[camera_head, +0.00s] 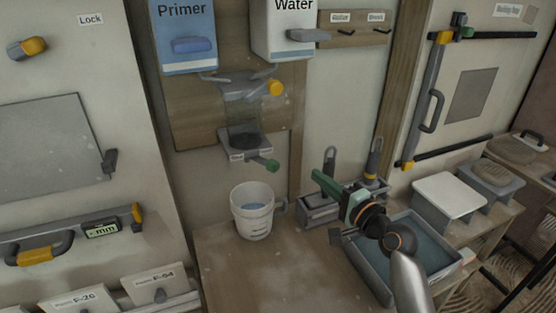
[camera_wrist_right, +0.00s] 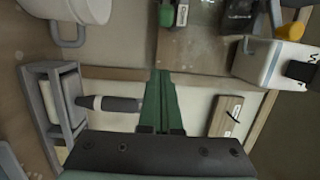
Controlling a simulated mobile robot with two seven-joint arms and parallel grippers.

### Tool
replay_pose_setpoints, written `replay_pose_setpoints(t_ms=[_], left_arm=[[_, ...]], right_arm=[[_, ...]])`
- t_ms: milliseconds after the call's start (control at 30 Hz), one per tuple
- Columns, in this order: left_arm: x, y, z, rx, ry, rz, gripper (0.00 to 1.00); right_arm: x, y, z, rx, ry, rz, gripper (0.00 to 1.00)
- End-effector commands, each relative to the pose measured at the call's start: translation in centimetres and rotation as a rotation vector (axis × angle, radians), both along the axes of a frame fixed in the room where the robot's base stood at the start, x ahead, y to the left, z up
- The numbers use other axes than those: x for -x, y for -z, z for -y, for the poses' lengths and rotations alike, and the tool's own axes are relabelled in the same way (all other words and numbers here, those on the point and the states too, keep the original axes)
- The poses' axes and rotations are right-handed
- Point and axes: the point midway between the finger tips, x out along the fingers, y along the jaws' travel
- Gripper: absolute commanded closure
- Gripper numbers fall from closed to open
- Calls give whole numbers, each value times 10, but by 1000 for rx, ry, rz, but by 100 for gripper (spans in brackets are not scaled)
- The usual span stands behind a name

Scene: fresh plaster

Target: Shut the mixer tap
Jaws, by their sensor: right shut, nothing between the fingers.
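The mixer (camera_head: 243,105) is a clear vessel on a wooden wall board, with a small shelf at its foot. Its tap has a green-tipped handle (camera_head: 268,164) pointing out to the lower right. Whether the tap is open I cannot tell. A white mug (camera_head: 255,212) with bluish content stands below it. My right gripper (camera_head: 320,180) has green fingers, shut and empty, right of the mug and apart from the tap. In the right wrist view the shut fingers (camera_wrist_right: 160,82) point toward the wall, with a green piece (camera_wrist_right: 167,15), likely the tap handle, beyond. My left gripper is out of view.
Primer (camera_head: 185,40) and Water (camera_head: 283,28) dispensers hang above the mixer. A grey holder (camera_head: 318,212) with upright tools stands on the bench behind my right gripper. A blue-lined tray (camera_head: 432,245) lies beneath my right arm. The bench front (camera_head: 270,275) is bare.

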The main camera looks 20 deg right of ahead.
Motion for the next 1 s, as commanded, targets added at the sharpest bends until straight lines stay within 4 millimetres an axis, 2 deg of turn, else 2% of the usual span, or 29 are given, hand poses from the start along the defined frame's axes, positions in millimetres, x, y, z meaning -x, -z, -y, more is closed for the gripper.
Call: replay_pose_setpoints(t_ms=[333,467,567,1000], left_arm=[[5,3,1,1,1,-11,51],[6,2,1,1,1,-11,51],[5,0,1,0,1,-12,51],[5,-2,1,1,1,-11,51]], right_arm=[[-1,0,0,0,0,0,100],[-8,0,0,-1,1,0,100],[-21,-1,-2,-2,0,1,100],[-103,0,-14,0,-1,0,100]])
